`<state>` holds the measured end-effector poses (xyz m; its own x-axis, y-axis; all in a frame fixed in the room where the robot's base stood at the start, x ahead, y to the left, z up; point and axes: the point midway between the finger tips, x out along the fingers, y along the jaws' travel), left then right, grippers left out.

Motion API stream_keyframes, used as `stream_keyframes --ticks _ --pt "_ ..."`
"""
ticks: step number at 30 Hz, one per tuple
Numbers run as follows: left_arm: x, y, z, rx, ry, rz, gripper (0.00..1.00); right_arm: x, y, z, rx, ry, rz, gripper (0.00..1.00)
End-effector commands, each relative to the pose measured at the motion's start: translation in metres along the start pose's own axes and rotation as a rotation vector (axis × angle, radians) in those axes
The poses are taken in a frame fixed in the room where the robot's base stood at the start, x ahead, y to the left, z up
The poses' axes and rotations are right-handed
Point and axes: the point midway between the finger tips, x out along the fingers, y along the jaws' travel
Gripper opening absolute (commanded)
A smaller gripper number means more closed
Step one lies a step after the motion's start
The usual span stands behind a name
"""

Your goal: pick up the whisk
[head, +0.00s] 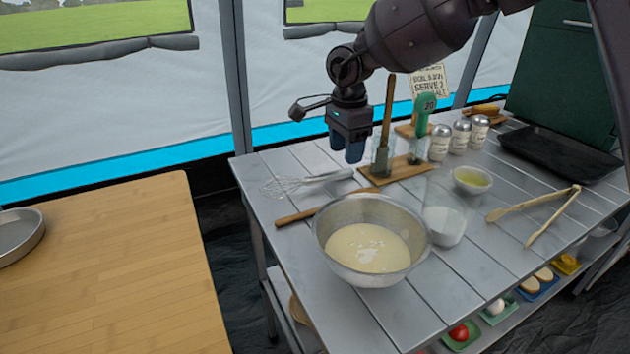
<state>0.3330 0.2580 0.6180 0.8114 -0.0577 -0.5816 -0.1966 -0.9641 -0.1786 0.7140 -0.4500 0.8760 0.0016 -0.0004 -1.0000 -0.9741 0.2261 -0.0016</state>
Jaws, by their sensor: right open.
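The whisk (301,183) lies on the slatted metal table, near its far left corner. Its wire head points left and its handle points right. My right gripper (347,158) hangs down from the arm at the top, with its fingers pointing at the table. It is open and empty, just above or behind the end of the whisk's handle; the exact height is hard to tell. My left gripper is not in view.
A metal bowl of batter (367,250) and a wooden spoon (322,207) are in front of the whisk. Glasses with utensils (382,158) stand on a wooden board close right of my gripper. Shakers (440,143), tongs (540,211) and a dark tray (560,155) are farther right.

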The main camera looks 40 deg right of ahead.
Motion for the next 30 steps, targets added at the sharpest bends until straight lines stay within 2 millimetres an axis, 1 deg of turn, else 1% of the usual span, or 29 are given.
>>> stream_keyframes --ticks 6,10,14,20,21,23,30 --pt "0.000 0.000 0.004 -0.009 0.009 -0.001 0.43 0.032 0.000 0.003 0.000 0.003 0.009 0.52" --pt "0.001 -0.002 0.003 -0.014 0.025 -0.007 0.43 0.046 0.000 0.004 0.000 0.002 0.006 0.52" --pt "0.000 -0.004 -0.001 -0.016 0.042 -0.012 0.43 0.051 0.000 0.004 0.000 0.001 0.002 0.52" --pt "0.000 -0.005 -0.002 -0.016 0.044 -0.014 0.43 0.050 0.000 0.004 0.000 0.000 0.000 0.52" --pt "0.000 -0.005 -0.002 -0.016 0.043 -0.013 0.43 0.050 0.000 0.004 0.000 0.000 0.000 0.49" --pt "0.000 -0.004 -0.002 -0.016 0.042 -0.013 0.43 0.050 0.000 0.004 0.000 0.000 0.000 0.39" --pt "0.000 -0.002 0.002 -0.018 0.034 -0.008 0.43 0.050 0.000 0.004 0.000 0.000 0.000 0.03"
